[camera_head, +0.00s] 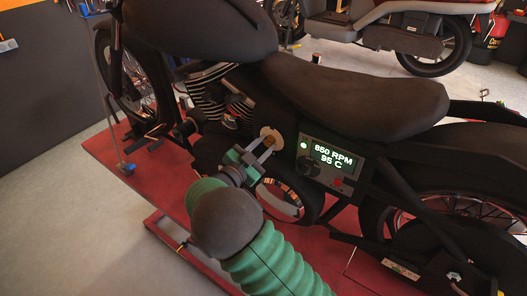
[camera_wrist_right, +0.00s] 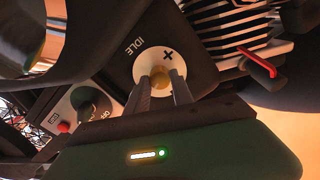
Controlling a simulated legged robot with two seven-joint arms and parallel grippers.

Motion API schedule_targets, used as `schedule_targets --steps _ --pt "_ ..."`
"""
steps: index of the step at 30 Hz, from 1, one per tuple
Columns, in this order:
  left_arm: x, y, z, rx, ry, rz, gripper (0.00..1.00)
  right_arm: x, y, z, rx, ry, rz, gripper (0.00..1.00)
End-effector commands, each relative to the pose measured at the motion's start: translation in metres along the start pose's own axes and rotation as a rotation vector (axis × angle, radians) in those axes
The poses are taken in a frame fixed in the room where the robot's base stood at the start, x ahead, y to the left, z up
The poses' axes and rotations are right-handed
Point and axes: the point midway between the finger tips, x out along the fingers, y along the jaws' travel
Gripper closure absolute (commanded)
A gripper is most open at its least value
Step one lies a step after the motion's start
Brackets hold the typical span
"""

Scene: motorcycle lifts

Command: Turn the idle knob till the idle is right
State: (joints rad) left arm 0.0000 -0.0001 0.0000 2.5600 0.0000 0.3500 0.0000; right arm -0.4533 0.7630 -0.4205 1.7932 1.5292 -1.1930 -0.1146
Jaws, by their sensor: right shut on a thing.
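The idle knob (camera_wrist_right: 160,76) is a small brass-coloured knob on a pale round dial (camera_wrist_right: 147,67) marked "IDLE" and "+" in the right wrist view. The dial also shows on the motorcycle's side in the head view (camera_head: 270,135). My right gripper (camera_wrist_right: 161,88) is shut on the knob, one finger on each side of it. It also shows in the head view (camera_head: 262,146), its arm coming up from below. The display (camera_head: 331,160) beside the dial reads 850 RPM and 95 C, with a green light lit. My left gripper is not in view.
The black motorcycle (camera_head: 350,92) stands on a red lift (camera_head: 103,148). A dark knob (camera_head: 308,166) and a red button (camera_head: 338,181) sit below the display. Finned engine parts (camera_wrist_right: 236,25) and a red lever (camera_wrist_right: 258,62) are close to the gripper. Another motorcycle (camera_head: 400,40) stands behind.

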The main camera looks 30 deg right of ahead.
Motion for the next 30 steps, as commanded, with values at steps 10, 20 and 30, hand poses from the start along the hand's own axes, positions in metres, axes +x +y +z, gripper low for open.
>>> schedule_targets --steps 10,20,30 --pt "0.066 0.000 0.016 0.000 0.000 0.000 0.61 0.002 0.003 0.005 0.317 0.007 -0.004 1.00" --pt "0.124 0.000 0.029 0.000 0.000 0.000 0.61 0.001 0.004 0.006 0.628 0.005 -0.006 1.00" --pt "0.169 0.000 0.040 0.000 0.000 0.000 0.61 0.001 0.002 0.003 0.883 0.005 -0.007 1.00"
